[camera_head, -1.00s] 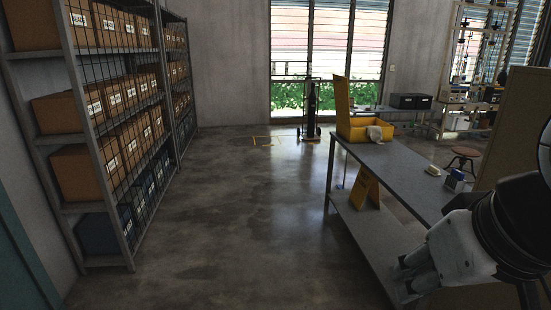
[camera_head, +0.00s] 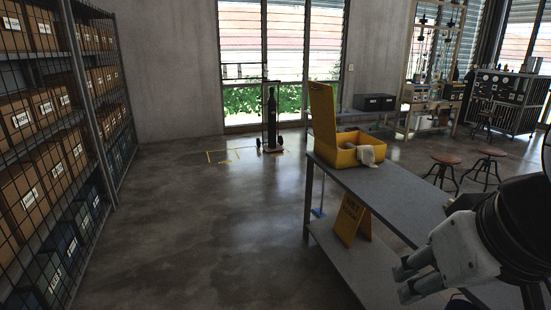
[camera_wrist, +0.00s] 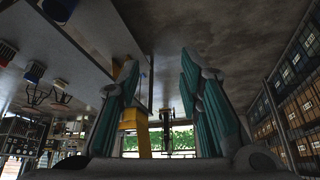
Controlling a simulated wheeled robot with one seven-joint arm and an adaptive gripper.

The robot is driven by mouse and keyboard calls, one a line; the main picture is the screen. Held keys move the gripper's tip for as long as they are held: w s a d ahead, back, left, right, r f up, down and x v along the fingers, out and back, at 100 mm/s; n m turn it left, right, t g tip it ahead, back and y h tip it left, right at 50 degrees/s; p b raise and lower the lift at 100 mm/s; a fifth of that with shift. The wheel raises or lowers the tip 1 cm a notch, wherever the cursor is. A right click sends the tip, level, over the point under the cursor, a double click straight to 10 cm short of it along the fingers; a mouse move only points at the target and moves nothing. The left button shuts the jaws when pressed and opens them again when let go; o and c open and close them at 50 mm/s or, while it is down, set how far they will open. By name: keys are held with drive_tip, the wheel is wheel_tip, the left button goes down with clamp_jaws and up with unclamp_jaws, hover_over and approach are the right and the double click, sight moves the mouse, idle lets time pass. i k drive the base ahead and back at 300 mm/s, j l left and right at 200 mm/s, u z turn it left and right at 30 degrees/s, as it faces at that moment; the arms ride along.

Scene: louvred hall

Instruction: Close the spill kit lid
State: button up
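The yellow spill kit (camera_head: 345,155) stands on the far end of the grey workbench (camera_head: 385,185). Its lid (camera_head: 322,116) is open and stands upright along the left side. A pale cloth-like item (camera_head: 367,154) hangs over the kit's right rim. My gripper (camera_head: 404,283) is at the lower right, at the near part of the bench and well apart from the kit. In the wrist view, which is upside down, my gripper (camera_wrist: 157,60) has its two teal-padded fingers spread with nothing between them. Some yellow of the kit (camera_wrist: 134,121) shows beyond the left finger.
Shelving with boxes (camera_head: 60,150) lines the left. The floor (camera_head: 210,225) between it and the bench is clear. A yellow wet-floor sign (camera_head: 351,219) stands on the bench's lower shelf. A cylinder on a trolley (camera_head: 271,120) stands by the window. Stools (camera_head: 487,165) stand at right.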

sight(321, 95)
drive_tip(key=i+j+z, duration=0.1)
drive_tip(key=i+j, duration=0.2)
drive_tip(key=i, duration=0.25)
drive_tip(key=i+j+z, duration=0.15)
drive_tip(key=i+j, duration=0.15)
drive_tip(key=i, duration=0.2)
drive_tip(key=i+j+z, duration=0.1)
drive_tip(key=i+j, duration=0.3)
drive_tip(key=i, duration=0.15)
drive_tip(key=i+j+u, duration=0.15)
drive_tip(key=i+j, duration=0.25)
drive_tip(key=i+j+u, duration=0.15)
drive_tip(key=i+j, duration=0.2)
drive_tip(key=i, duration=0.3)
